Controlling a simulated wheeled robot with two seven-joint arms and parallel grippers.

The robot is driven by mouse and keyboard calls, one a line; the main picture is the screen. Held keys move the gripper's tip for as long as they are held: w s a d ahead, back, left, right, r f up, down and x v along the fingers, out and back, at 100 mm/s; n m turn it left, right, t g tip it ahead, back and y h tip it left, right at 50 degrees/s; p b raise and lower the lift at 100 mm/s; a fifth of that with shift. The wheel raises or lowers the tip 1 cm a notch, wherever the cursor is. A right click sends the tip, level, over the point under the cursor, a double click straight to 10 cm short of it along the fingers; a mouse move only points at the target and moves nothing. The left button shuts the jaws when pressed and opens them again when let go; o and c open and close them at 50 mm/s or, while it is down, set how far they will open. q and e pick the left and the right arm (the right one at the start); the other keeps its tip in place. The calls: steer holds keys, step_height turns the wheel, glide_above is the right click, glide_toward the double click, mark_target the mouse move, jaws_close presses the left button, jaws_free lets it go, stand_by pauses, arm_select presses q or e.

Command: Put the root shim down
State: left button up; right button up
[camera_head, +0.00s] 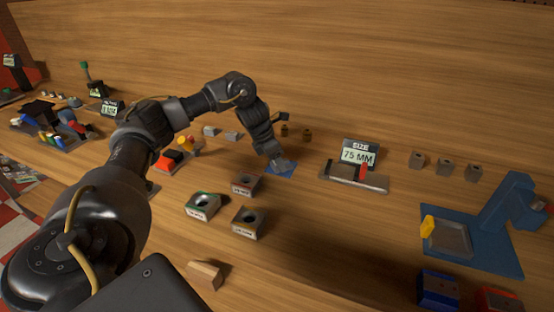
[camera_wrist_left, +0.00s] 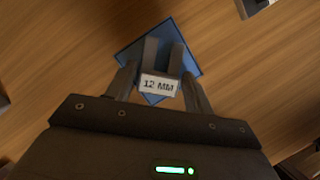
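The root shim appears as a grey two-pronged piece with a white "12 MM" label (camera_wrist_left: 158,86) in the left wrist view. My left gripper (camera_wrist_left: 160,82) has one finger on each side of it, close against its edges, and looks shut on it. In the head view the left gripper (camera_head: 274,158) points down at a small blue mat (camera_head: 284,171), with the grey shim (camera_head: 283,165) at its tips. The blue mat (camera_wrist_left: 190,58) lies behind the shim in the wrist view. I cannot tell whether the shim touches the mat. My right gripper is not in view.
Several labelled blocks with round holes (camera_head: 249,222) stand in front of the mat. A "75 MM" size gauge (camera_head: 355,178) is to the right, with grey blocks (camera_head: 444,167) and a blue fixture (camera_head: 475,245) beyond. A wooden block (camera_head: 205,274) lies nearer.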

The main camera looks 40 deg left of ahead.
arm_select(q)
steer(key=shift+o, duration=1.3)
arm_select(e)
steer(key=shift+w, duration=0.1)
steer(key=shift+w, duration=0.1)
arm_select(q)
steer(key=shift+r, duration=0.15)
steer(key=shift+s+a+r, duration=0.1)
steer(key=shift+r, duration=0.3)
steer(key=shift+p+v, duration=1.4)
steer(key=shift+v, duration=4.1)
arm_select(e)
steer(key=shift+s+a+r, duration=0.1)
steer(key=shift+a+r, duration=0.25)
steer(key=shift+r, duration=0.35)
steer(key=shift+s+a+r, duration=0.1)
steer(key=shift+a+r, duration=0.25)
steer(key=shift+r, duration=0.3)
